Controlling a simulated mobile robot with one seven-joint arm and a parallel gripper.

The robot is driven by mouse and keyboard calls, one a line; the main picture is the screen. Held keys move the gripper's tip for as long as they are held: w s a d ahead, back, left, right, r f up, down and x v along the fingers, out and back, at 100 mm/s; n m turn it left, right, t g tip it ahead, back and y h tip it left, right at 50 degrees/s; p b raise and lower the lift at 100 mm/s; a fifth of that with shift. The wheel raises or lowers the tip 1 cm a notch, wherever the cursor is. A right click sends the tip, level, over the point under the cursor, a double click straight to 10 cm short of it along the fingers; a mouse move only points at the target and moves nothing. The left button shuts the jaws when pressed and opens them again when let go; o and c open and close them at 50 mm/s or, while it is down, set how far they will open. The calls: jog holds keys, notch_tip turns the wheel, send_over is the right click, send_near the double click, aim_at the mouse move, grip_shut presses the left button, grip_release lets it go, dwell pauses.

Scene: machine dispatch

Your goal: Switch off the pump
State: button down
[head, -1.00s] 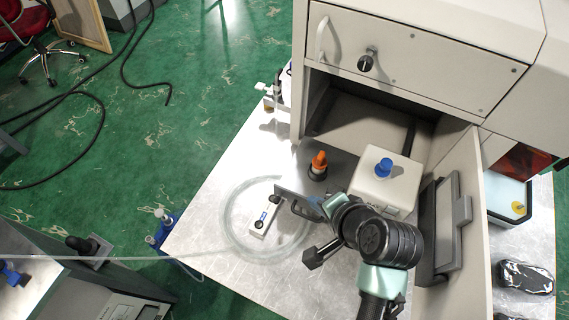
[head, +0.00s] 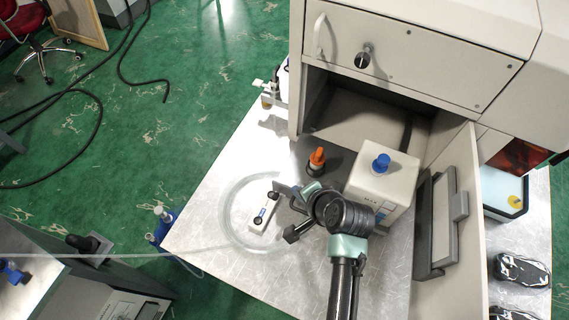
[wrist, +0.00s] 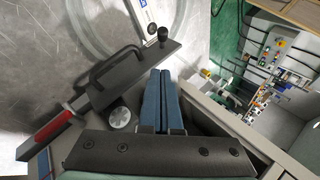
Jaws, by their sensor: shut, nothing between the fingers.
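No part in view is clearly labelled as the pump. A small white box (head: 262,222) with a blue label and dark round parts lies inside a loop of clear tubing (head: 230,222) on the metal table. Part of the white box shows at the top of the wrist view (wrist: 145,10). My gripper (head: 308,188) is just right of this box in the head view, partly hidden by my arm. In the wrist view its blue fingers (wrist: 165,76) are shut and empty. A dark plate with a handle and black knob (wrist: 125,75) lies left of the fingers.
A larger white box with a blue knob (head: 381,163) stands right of my gripper.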

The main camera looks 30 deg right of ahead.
aim_at(277, 195)
jog(key=w+a+f, duration=0.1)
jog(key=a+f+p, duration=0.1)
jog(key=a+f, duration=0.1)
jog(key=shift+w, duration=0.4)
jog(key=shift+w+f, duration=0.1)
jog(key=shift+f, duration=0.05)
